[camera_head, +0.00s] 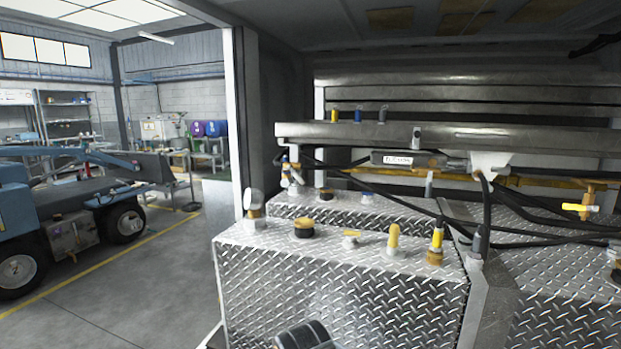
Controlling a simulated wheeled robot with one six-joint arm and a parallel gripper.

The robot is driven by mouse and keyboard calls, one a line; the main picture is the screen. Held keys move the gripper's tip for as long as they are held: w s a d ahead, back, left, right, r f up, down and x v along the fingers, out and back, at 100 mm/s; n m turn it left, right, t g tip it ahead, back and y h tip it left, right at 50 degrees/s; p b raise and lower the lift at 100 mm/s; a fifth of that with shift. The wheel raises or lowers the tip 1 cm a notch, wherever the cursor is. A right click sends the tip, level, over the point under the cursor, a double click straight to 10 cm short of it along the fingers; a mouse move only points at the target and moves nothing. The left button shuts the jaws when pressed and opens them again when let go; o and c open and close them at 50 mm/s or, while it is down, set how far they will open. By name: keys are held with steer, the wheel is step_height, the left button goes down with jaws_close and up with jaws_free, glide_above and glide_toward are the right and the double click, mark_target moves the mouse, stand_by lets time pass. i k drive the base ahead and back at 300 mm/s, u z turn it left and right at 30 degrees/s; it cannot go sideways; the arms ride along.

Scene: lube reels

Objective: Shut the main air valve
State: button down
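A valve with a yellow lever handle (577,208) is at the right, in front of the dark hoses and above the right diamond-plate surface. Its handle lies about level across a short upright brass body (588,193). This may be the main air valve; no readable label confirms it. Nothing touches the handle. A dark rounded part at the bottom middle edge looks like part of my arm. My gripper's fingers are not in view, and the handle stands well to the right of and above that part.
A diamond-plate tank (340,285) fills the middle, with several yellow, black and metal caps on top. Black hoses (545,222) run across to the right. A metal rail (360,136) spans above. Open workshop floor (170,270) and a blue vehicle (60,215) are at left.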

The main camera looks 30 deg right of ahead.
mark_target(296, 176)
steer(key=z, duration=0.4)
steer(key=i, duration=1.25)
steer(key=z, duration=0.45)
